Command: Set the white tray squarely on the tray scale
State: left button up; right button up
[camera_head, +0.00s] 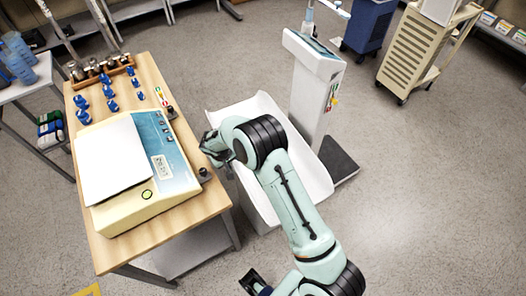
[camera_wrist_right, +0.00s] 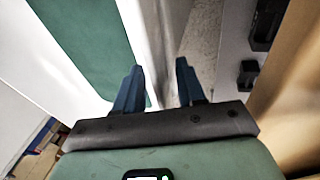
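A large white trough-shaped tray (camera_head: 318,178) shows in the head view beside a white column scale (camera_head: 308,88) with a screen on top. My right forearm covers much of the tray's middle, and I cannot tell how it is supported. My right gripper (camera_head: 213,148) is at the tray's left side, close to the table edge. In the right wrist view its two dark fingers (camera_wrist_right: 160,78) are apart, with a white edge and floor showing between them. I cannot tell whether they touch it. A dark part at the bottom of the head view may be my left gripper.
A wooden table (camera_head: 145,68) stands left of the tray, bearing a cream device (camera_head: 150,208) with a flat white top (camera_head: 110,160) and several blue pieces. A beige cart (camera_head: 425,55) and a blue cabinet (camera_head: 368,25) stand at the back. Floor at right is clear.

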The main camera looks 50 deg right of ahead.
jog(key=shift+d+f, duration=0.2)
jog(key=shift+f, duration=0.35)
grip_shut()
jog(key=shift+w+d+r, duration=0.1)
dwell(0.9)
